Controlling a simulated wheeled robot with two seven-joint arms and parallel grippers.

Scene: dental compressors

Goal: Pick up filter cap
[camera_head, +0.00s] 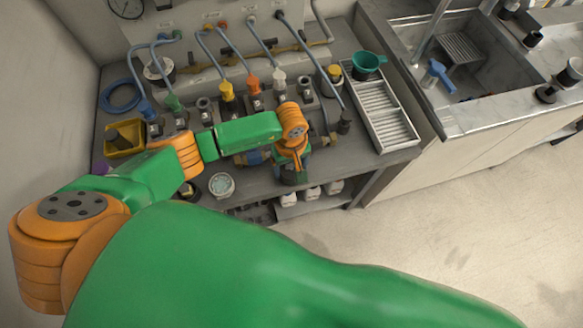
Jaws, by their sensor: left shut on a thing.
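My left gripper (291,172) points down at the front of the grey bench, below the orange wrist joint. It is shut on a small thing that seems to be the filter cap. The wrist and fingers hide most of that thing, so its shape and its exact height above the bench cannot be told. My right gripper is not in view.
The grey bench (255,183) holds a row of valves with coloured tops and hoses behind my arm. A yellow bin (124,138) and a round dish (221,185) stand left. A white slatted tray (382,112), green funnel (368,63) and sink are right.

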